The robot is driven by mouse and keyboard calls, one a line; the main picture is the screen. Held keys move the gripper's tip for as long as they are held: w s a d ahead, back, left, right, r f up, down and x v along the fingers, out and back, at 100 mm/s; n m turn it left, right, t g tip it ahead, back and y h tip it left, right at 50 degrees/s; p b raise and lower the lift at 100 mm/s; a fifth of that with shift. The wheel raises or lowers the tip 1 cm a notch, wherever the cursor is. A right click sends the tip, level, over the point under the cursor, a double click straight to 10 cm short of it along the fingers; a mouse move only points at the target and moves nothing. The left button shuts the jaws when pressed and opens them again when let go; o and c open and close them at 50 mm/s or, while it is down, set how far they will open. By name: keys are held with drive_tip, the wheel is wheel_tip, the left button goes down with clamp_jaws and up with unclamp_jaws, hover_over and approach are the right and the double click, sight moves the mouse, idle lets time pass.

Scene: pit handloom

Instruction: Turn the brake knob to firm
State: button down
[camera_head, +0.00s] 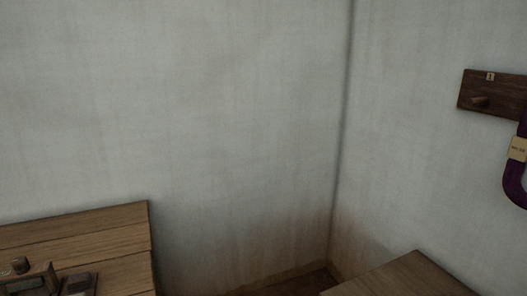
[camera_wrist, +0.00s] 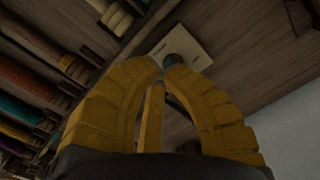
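In the wrist view, a pale square plate (camera_wrist: 190,42) with a small dark round part (camera_wrist: 172,60), perhaps the brake knob, is fixed on a dark wooden surface. My gripper (camera_wrist: 167,70) has yellow segmented fingers that curve in toward each other, tips close together at that dark part. The tips partly cover it, so I cannot tell whether they touch or grip it. Any marking on the plate is too small to read. The gripper and this plate are not in the head view.
In the wrist view, racks of coloured spools (camera_wrist: 30,75) run along the left. In the head view, a plank table (camera_head: 95,240) with small wooden items is at lower left, another wooden top (camera_head: 410,280) at lower right, and a peg board (camera_head: 495,95) with a purple hank (camera_head: 515,180) on the right wall.

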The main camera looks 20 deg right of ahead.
drive_tip(key=shift+f+b, duration=1.4)
drive_tip(key=shift+f, duration=1.1)
drive_tip(key=shift+d, duration=0.2)
drive_tip(key=shift+w+d+r, duration=0.1)
drive_tip(key=shift+w+d, duration=0.1)
drive_tip(key=shift+w, duration=0.25)
drive_tip(key=shift+a, duration=0.25)
drive_tip(key=shift+a, duration=0.15)
drive_tip(key=shift+a+r+p, duration=0.1)
drive_tip(key=shift+r+p, duration=1.65)
drive_tip(key=shift+r, duration=1.2)
drive_tip(key=shift+w, duration=0.1)
